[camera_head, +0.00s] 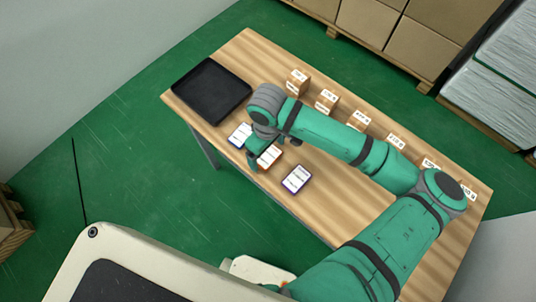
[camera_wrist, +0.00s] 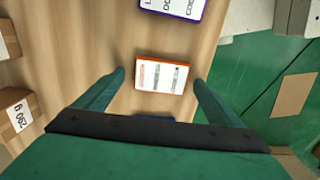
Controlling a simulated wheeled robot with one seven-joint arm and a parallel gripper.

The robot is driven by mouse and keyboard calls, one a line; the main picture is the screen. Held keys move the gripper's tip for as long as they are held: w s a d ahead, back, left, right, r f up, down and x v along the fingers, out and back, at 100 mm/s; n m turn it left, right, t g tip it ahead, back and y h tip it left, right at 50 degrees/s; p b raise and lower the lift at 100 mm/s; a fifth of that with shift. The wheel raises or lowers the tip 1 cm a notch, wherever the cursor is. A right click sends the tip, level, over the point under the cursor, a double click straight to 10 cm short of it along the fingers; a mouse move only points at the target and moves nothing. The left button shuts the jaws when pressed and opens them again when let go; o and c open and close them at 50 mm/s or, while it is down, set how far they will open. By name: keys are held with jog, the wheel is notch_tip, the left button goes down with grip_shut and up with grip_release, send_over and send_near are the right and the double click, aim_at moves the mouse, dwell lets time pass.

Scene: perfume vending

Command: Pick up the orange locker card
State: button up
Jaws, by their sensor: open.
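The orange locker card (camera_wrist: 162,76) lies flat on the wooden table, white-faced with an orange border and printed text. In the wrist view it sits ahead of my gripper (camera_wrist: 157,88), between the lines of its two open fingers. Nothing is held.
A black tray (camera_head: 211,91) stands at the table's far left end. Several small labelled boxes (camera_head: 297,82) line the back edge under and beyond my arm. The wooden table's (camera_head: 322,214) front edge runs close to the cards.

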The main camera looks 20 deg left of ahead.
jog(key=shift+s+f, duration=0.1)
jog(key=shift+f, duration=0.05)
jog(key=c, duration=1.1)
